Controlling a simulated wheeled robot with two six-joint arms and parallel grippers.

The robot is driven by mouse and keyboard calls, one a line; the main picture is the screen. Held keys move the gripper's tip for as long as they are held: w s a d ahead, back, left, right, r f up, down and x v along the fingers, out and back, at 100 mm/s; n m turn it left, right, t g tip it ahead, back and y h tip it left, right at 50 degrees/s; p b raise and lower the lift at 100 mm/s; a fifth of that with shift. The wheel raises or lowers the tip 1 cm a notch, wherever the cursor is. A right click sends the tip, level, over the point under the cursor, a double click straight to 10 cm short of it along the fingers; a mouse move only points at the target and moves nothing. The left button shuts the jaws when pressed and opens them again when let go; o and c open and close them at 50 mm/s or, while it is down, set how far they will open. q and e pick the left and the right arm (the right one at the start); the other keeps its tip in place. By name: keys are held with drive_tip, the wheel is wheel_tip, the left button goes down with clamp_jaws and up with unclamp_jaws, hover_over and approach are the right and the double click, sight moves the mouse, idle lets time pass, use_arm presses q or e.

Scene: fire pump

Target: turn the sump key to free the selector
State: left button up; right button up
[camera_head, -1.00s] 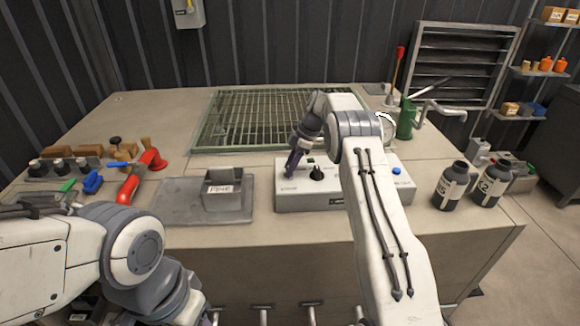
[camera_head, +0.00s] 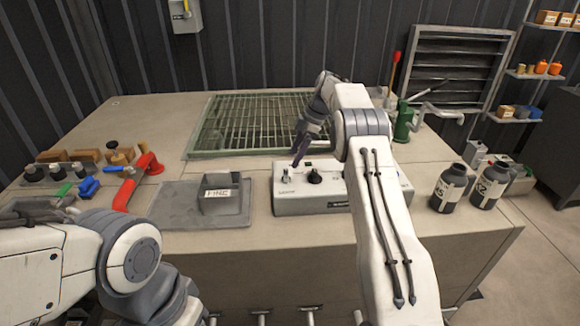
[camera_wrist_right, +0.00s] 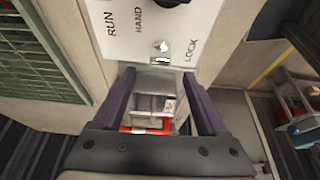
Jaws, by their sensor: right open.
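The small silver sump key (camera_head: 286,176) stands on the left end of the grey control box (camera_head: 300,207). It also shows in the right wrist view (camera_wrist_right: 161,47), beside the word LOCK and just beyond my fingertips. The black selector knob (camera_head: 314,177) is right of the key, and part of it shows at the top of the wrist view (camera_wrist_right: 188,2). My right gripper (camera_head: 298,160) is open and empty, above and behind the key, apart from it. Its two purple fingers (camera_wrist_right: 161,75) frame the wrist view. My left arm is at lower left; its fingers are out of sight.
A grey tray (camera_head: 175,215) with a bin labelled FINE (camera_head: 221,194) lies left of the box. A red tool (camera_head: 135,183) lies further left. Two dark bottles (camera_head: 449,187) stand right. A green hand pump (camera_head: 403,125) is at back right.

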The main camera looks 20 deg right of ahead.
drive_tip(key=v, duration=0.3)
drive_tip(key=shift+d+r, duration=0.15)
drive_tip(key=shift+r, duration=0.2)
drive_tip(key=s+a+r+m, duration=0.1)
drive_tip(key=s+a+r, duration=0.1)
drive_tip(key=a, duration=0.5)
drive_tip(key=s+a+r+m, duration=0.1)
drive_tip(key=s+a+r, duration=0.2)
drive_tip(key=a, duration=0.4)
drive_tip(key=s+a+r+m+g+h, duration=0.1)
drive_tip(key=s+a+m+h, duration=0.1)
drive_tip(key=s+a, duration=0.85)
drive_tip(key=s+a+m, duration=0.2)
drive_tip(key=s+a, duration=0.2)
drive_tip(key=s, duration=1.1)
drive_tip(key=s+d+f+m, duration=0.1)
drive_tip(key=s+f, duration=0.1)
drive_tip(key=s, duration=0.5)
drive_tip(key=s+d+f+h, duration=0.1)
drive_tip(key=s+d+f, duration=0.1)
drive_tip(key=s, duration=0.5)
drive_tip(key=shift+d+f+m, duration=0.25)
drive_tip(key=shift+f+m, duration=0.15)
drive_tip(key=shift+f, duration=0.35)
drive_tip(key=shift+s, duration=0.1)
